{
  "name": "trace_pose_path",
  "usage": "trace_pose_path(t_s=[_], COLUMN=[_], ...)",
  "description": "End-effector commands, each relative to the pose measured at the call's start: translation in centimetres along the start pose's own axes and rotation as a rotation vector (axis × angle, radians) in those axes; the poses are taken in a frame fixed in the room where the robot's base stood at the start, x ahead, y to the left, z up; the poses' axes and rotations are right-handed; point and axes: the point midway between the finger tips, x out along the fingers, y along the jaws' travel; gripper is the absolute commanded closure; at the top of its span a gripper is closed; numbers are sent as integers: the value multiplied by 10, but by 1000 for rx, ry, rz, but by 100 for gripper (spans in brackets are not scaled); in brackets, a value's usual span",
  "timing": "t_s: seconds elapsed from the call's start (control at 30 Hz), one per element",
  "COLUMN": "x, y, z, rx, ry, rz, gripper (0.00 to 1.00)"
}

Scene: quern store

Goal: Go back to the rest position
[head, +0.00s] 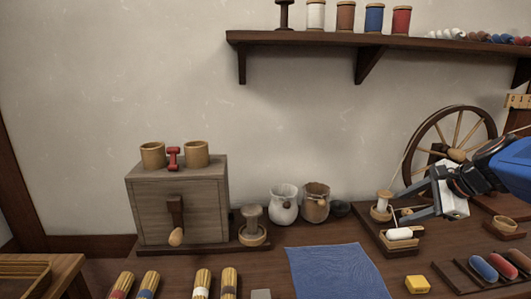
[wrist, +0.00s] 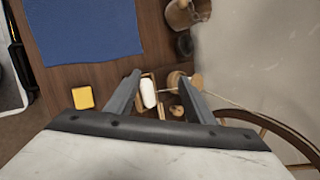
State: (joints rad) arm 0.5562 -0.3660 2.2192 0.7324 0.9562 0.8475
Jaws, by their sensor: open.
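My gripper (head: 401,203) is at the right in the head view, above the small wooden stand beside the spinning wheel. In the wrist view its two fingers (wrist: 160,94) are spread apart with nothing held between them. A white roll (wrist: 148,92) lies in a small wooden holder below and between the fingers; the white roll also shows in the head view (head: 399,234). A pale spool (head: 384,200) stands upright on the stand just left of the fingers. My arm hides part of the wheel.
The spinning wheel (head: 411,149) stands close behind my arm. A blue cloth (head: 335,272) and a yellow block (head: 417,284) lie on the table. A wooden box with a crank (head: 148,212) stands left, jars (head: 283,205) at the middle back. A shelf (head: 300,40) hangs above; the air before the wall is clear.

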Motion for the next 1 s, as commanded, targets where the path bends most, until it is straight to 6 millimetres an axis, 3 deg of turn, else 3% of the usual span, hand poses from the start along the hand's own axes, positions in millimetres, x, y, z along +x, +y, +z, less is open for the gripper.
trace_pose_path(t_s=[0.1,0.23,0.4,0.6,0.8,1.0], x=[3,2,-3,-11,-16,-18], y=[45,92,150,208,240,248], z=[30,50,62,61,52,48], rx=[-269,-563,-950,-1391,-1688,-1780], ry=[15,28,36,41,44,46], rz=[77,156,251,349,413,435], gripper=[52,52,52,52,52,52])
